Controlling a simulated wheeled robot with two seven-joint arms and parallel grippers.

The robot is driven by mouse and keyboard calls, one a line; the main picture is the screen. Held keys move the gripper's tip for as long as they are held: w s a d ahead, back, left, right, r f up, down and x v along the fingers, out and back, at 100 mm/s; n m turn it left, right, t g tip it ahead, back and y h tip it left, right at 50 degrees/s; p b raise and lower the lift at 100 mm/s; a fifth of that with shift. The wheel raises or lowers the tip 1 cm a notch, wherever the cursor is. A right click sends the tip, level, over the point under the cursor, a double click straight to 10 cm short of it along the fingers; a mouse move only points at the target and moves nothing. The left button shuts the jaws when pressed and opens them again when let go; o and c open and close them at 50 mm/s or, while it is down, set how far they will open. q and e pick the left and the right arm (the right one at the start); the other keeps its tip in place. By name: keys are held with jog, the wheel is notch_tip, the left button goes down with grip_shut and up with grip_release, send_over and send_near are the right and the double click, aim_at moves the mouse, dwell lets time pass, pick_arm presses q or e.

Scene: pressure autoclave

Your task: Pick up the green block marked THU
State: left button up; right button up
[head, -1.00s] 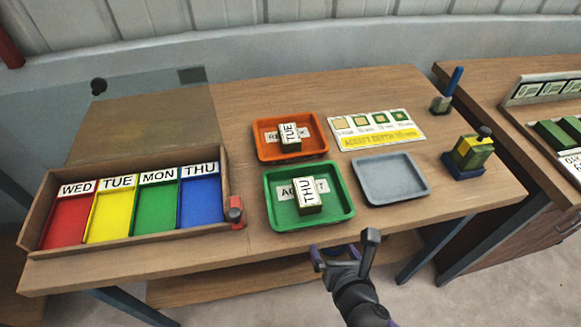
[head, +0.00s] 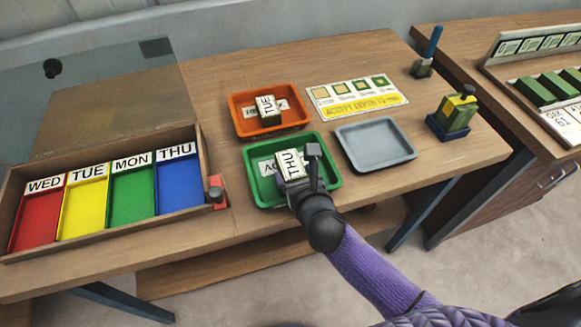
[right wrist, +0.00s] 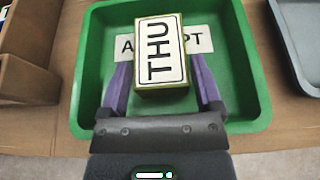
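The block marked THU (head: 289,163) lies in the green tray (head: 334,180), its white label facing up. Its sides look greenish. In the right wrist view the THU block (right wrist: 160,52) covers the middle of the tray's ACCEPT label. My right gripper (head: 298,169) is over the green tray at the block's near end. In the right wrist view its two purple fingers (right wrist: 160,70) are spread, one on each side of the block. The fingers look open; whether either touches the block is hard to tell. My left gripper is not in view.
An orange tray (head: 240,122) holding a block marked TUE (head: 267,108) is behind the green tray. A grey tray (head: 375,144) stands to the right. A wooden box (head: 205,165) with WED, TUE, MON and THU compartments is left. A green-yellow stamp-like object (head: 455,115) stands far right.

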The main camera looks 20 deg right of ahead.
jog(key=c, duration=0.9)
